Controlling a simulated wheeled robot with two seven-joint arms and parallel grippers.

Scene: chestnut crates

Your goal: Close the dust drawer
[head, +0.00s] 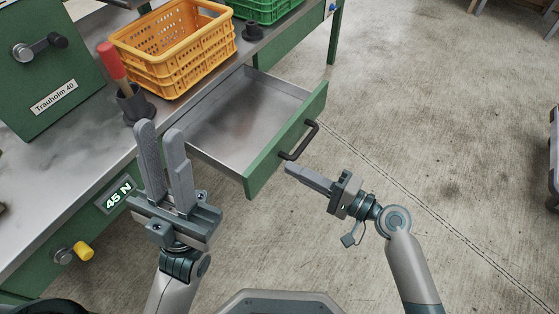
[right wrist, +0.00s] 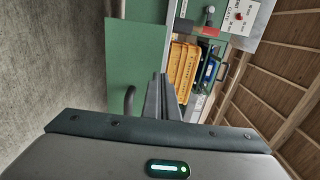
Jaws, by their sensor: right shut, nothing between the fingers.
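The dust drawer (head: 223,118) is pulled out from the green and steel bench, and its empty-looking metal tray shows. Its green front (head: 262,164) carries a dark bar handle (head: 303,143). My right gripper (head: 289,168) is shut and empty, with its fingertips just outside the drawer front near the handle's lower end. I cannot tell if they touch. In the right wrist view the shut fingers (right wrist: 160,78) point toward the green drawer front (right wrist: 136,62), beside the handle (right wrist: 129,100). My left gripper (head: 159,130) is open and empty, its fingers upright at the bench's front edge, left of the drawer.
A yellow crate (head: 175,62) and a green crate (head: 262,10) stand on the bench. A red-handled tool (head: 112,62) sits in a dark holder (head: 135,103). A green machine (head: 45,75) with a crank is at left.

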